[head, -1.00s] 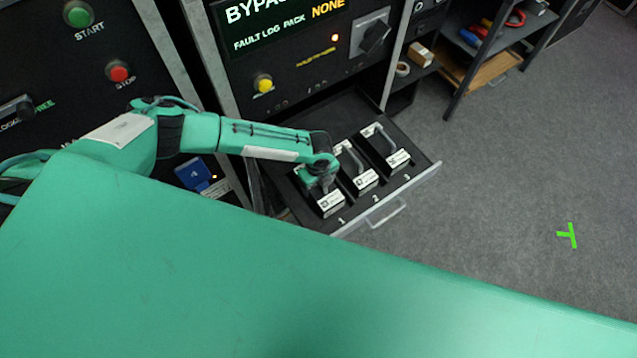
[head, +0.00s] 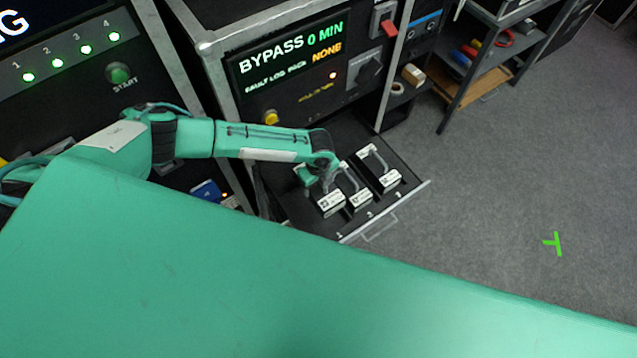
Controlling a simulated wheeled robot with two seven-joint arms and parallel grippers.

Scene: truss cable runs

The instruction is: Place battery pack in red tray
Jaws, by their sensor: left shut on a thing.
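Three battery packs with grey handles and white labels show at the open drawer (head: 292,207). My left gripper (head: 321,182) is shut at the handle of the leftmost battery pack (head: 331,204); its fingers hide most of that handle. That pack appears raised a little over its slot. The middle pack (head: 360,200) and the right pack (head: 390,181) sit in their slots beside it. I see no red tray in this view. My right gripper is not in view.
The bypass panel (head: 290,66) stands behind the drawer, with a yellow button (head: 271,117) and a dark rotary switch (head: 370,68). A shelf (head: 450,88) with tools stands at the upper right.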

